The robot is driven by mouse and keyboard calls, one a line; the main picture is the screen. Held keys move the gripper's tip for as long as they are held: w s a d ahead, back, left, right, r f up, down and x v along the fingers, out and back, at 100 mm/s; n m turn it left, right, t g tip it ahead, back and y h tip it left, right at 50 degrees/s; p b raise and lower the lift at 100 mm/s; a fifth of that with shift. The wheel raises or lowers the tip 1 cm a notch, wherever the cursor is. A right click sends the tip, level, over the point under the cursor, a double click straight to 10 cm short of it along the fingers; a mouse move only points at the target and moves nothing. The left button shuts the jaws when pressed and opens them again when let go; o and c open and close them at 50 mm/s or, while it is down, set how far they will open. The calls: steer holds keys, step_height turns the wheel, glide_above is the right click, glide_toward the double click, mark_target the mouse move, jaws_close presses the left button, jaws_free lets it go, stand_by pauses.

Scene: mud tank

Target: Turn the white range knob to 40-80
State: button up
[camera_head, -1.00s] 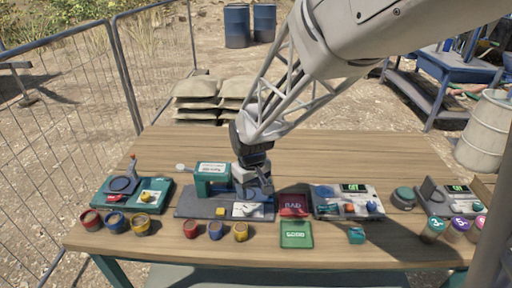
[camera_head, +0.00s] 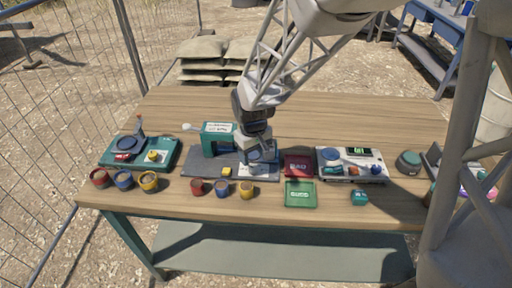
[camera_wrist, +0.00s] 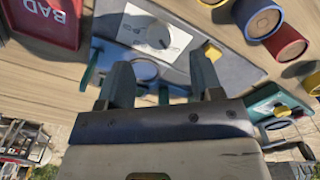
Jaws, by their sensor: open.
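A white dial plate (camera_head: 258,172) with printed markings lies on the grey base (camera_head: 205,168) of the green-and-grey device in the middle of the table. In the wrist view the plate (camera_wrist: 178,42) carries a round pale knob (camera_wrist: 158,36); its markings are too blurred to read. My gripper (camera_head: 262,160) is over the plate, pointing down, and partly hides the knob in the head view. In the wrist view its two fingers (camera_wrist: 162,72) are apart, with nothing gripped, and the knob shows beyond the tips. I cannot tell whether they touch anything.
A yellow block (camera_head: 245,190) is beside the plate. A green housing (camera_head: 218,138) rises left of the gripper. A red BAD tray (camera_head: 298,165) and green GOOD tray (camera_head: 300,195) are to the right. Several cups stand along the front. The table's back is clear.

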mark_target(253, 168)
steer(key=shift+f, duration=2.85)
steer(key=c, duration=0.9)
steer(key=shift+c, duration=0.2)
